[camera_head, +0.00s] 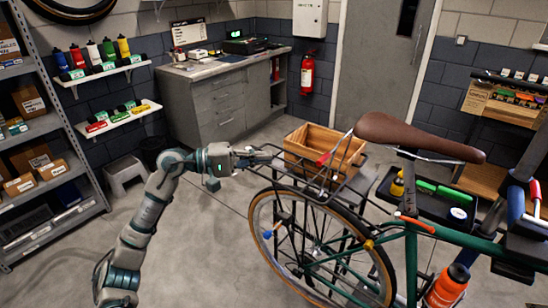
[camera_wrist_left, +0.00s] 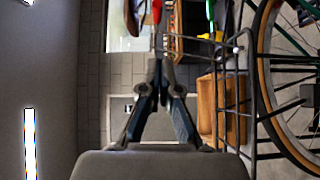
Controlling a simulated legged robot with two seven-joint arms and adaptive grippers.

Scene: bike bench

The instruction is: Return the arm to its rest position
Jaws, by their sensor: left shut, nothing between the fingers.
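My left arm rises from the lower left in the head view. Its gripper (camera_head: 268,152) is extended to the right, near the left end of the bike's black rear rack (camera_head: 312,180). In the left wrist view the two fingers of the gripper (camera_wrist_left: 158,62) meet at their tips with nothing between them. I cannot tell from the head view whether the fingers touch the rack. My right gripper does not show.
A green bicycle with a brown saddle (camera_head: 418,137) and rear wheel (camera_head: 322,245) fills the right side. A wooden crate (camera_head: 300,140) sits at the rack. Shelving (camera_head: 45,125) stands at left. Open floor (camera_head: 205,250) lies between arm and wheel.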

